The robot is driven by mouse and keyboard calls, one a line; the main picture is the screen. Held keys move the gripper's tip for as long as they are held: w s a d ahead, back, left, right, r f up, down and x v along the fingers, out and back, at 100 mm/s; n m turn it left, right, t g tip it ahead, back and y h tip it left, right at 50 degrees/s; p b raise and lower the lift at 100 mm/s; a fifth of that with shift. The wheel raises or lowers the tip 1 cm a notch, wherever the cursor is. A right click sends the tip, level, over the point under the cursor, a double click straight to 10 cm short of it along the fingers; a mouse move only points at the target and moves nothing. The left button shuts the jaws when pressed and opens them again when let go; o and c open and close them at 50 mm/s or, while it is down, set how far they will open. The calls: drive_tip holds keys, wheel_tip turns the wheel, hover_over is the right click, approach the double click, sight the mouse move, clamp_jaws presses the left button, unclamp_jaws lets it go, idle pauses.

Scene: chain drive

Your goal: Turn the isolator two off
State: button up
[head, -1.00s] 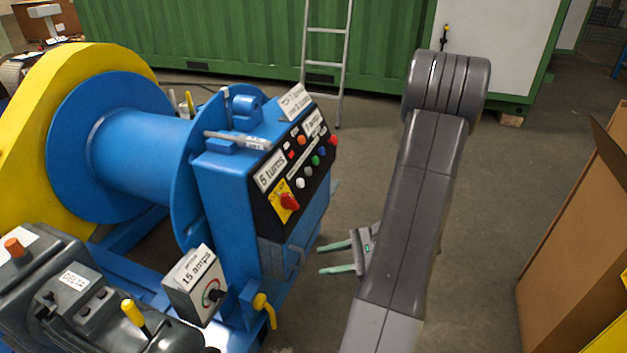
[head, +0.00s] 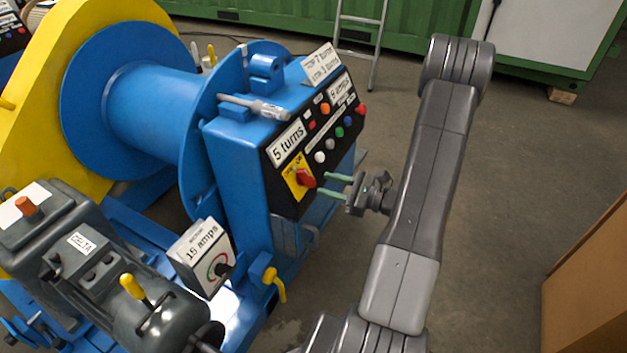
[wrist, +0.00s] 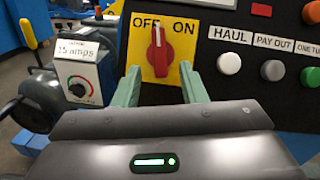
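A red rotary switch (head: 305,178) sits on a yellow plate (wrist: 181,61) marked OFF at left and ON at right, on the black panel of the blue winch. No label with its number is readable. In the wrist view the red knob (wrist: 158,53) has its white mark pointing roughly straight up, between the two words. My gripper (head: 328,185) is open, with green fingers pointing at the panel just right of the knob in the head view. In the wrist view the fingertips of my gripper (wrist: 160,82) straddle the space just below the knob, not visibly touching it.
Push buttons sit right of the switch, including a white one (wrist: 229,63) under HAUL. A grey box with a 15 amps label (head: 203,250) and a yellow-handled valve (head: 272,282) are below left. A cardboard box (head: 590,268) stands at right. Another control panel (head: 10,37) shows at far left.

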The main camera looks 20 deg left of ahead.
sight(312, 180)
drive_tip(key=shift+a, duration=2.6)
clamp_jaws()
